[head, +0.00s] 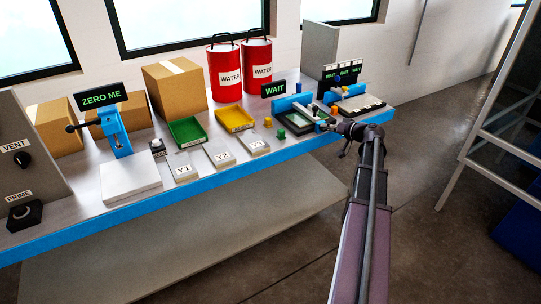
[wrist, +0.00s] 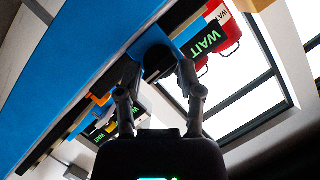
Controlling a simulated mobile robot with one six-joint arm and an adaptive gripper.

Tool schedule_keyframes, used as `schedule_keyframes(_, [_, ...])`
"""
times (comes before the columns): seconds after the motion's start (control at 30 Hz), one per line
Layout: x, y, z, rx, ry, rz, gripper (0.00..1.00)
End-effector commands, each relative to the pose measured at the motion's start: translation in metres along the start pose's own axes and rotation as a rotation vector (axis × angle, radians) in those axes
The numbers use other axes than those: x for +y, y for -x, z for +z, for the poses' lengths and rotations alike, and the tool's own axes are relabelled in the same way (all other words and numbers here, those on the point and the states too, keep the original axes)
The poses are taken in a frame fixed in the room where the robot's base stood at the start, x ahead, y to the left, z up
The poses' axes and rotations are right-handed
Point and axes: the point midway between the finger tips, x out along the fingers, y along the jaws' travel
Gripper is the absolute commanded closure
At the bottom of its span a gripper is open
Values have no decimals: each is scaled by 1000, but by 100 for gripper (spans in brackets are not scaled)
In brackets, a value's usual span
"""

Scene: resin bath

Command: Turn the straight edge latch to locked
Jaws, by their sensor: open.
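My gripper (head: 327,126) reaches the front right edge of the bench. In the wrist view my gripper (wrist: 157,78) is open, its two fingers apart. A dark rounded part on a blue block (wrist: 148,40) lies between and just beyond the fingertips. It may be the straight edge latch, but its label and its turn cannot be read. I cannot tell whether the fingers touch it. In the head view the gripper hides that spot. A blue-framed fixture with a dark plate (head: 297,121) stands just left of the gripper.
A WAIT sign (head: 274,89) stands behind the fixture, with several small WAIT signs further right. A green block (head: 281,133) and an orange block (head: 268,122) lie left. Trays, labelled plates, boxes and red WATER drums (head: 223,75) fill the rest.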

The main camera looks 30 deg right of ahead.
Motion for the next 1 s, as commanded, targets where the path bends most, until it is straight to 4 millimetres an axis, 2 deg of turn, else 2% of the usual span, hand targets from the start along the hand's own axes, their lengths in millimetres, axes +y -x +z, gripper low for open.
schedule_keyframes(0.77, [-9,0,3,-2,624,260,51])
schedule_keyframes(1.0, [-18,35,4,-2,625,262,51])
